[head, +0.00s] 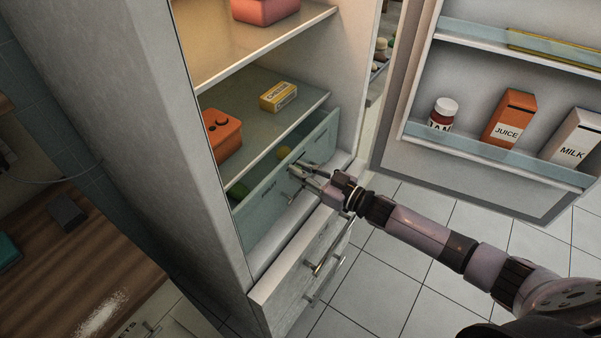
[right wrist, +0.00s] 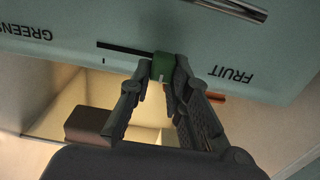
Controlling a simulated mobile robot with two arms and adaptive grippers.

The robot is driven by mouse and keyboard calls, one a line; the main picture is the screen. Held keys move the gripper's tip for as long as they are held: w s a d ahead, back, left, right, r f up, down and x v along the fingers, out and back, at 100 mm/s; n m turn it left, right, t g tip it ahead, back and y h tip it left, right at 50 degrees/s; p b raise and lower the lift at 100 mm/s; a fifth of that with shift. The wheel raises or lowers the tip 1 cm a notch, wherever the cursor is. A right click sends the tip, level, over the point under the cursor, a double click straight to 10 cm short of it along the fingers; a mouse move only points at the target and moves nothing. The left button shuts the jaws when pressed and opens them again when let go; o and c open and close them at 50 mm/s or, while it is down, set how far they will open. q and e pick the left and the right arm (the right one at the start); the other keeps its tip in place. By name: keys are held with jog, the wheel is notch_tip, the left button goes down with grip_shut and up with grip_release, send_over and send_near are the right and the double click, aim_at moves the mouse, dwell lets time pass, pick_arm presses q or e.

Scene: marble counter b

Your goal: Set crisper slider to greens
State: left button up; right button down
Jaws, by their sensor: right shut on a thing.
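The crisper drawer (head: 268,193) is a pale green, see-through bin low in the open fridge, with a round yellow thing and a green thing inside. In the right wrist view its front (right wrist: 75,22) carries the label GREENS (right wrist: 28,31) on the left and FRUIT (right wrist: 237,75) on the right. A dark slot (right wrist: 122,48) runs between them. The green slider knob (right wrist: 163,66) sits nearer FRUIT, with bare slot toward GREENS. My right gripper (head: 304,170) is shut on the knob; its fingers hide the slot's right part. My left gripper is not in view.
The fridge door (head: 400,150) stands open at the right with juice (head: 508,118), milk (head: 573,138) and a jam jar (head: 442,113). An orange container (head: 222,135) and a cheese box (head: 278,96) sit above the drawer. A lower drawer (head: 300,272) with metal handles is beneath.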

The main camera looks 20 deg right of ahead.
aim_at(304, 150)
jog(key=w+d+b, duration=0.1)
jog(key=d, duration=0.1)
jog(key=w+d+b, duration=0.1)
jog(key=w+d, duration=0.1)
jog(key=shift+w+d+f, duration=0.2)
jog(key=shift+w+d, duration=0.1)
jog(key=shift+w+d+r+b, duration=0.15)
jog(key=shift+w+d+b, duration=0.1)
jog(key=shift+d+b, duration=0.15)
jog(key=shift+r, duration=0.1)
jog(key=c, duration=1.5)
grip_release()
jog(key=shift+d, duration=0.1)
jog(key=shift+s, duration=0.1)
jog(key=v, duration=1.1)
jog(key=shift+s+d, duration=0.25)
jog(key=shift+d, duration=0.05)
